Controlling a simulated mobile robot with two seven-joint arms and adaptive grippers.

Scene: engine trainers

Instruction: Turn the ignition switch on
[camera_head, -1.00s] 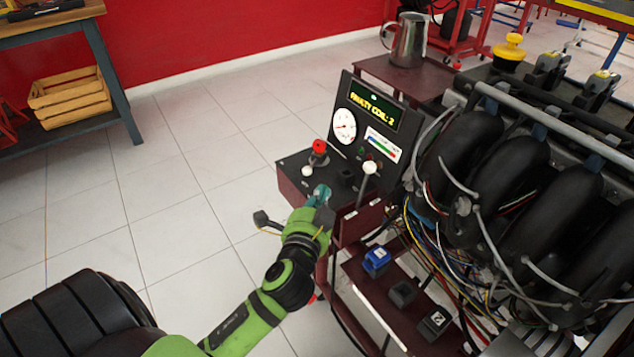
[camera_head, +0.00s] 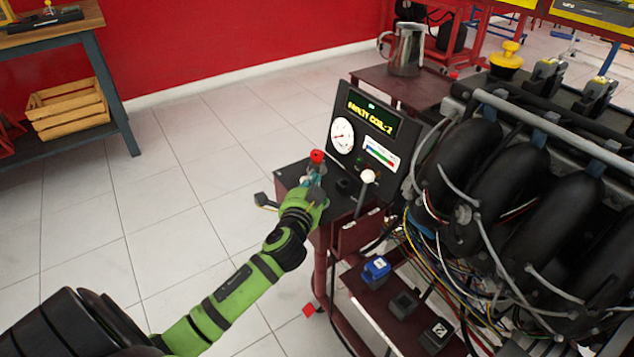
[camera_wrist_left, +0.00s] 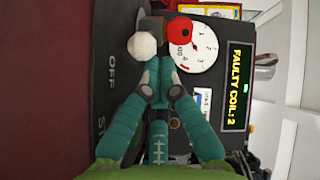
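The dark control box (camera_head: 290,176) stands at the front of the engine trainer. In the left wrist view, its panel (camera_wrist_left: 110,30) carries the label "OFF" and a second label starting "ST", partly hidden. A white round knob (camera_wrist_left: 143,45) shows just beyond my left fingertips; I cannot tell whether they touch it. The switch body is not clearly visible behind the fingers. My left gripper (camera_head: 315,178) is over the box, beside a red knob (camera_head: 317,156). In the wrist view its teal fingers (camera_wrist_left: 158,70) converge almost together, with nothing clearly held between them. My right gripper is not in view.
A display (camera_head: 372,119) reads "FAULTY COIL: 2" above a gauge (camera_head: 342,135). A white-topped lever (camera_head: 367,177) stands right of my gripper. The engine (camera_head: 480,170) and loose wires fill the right. Open tiled floor (camera_head: 160,210) lies left.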

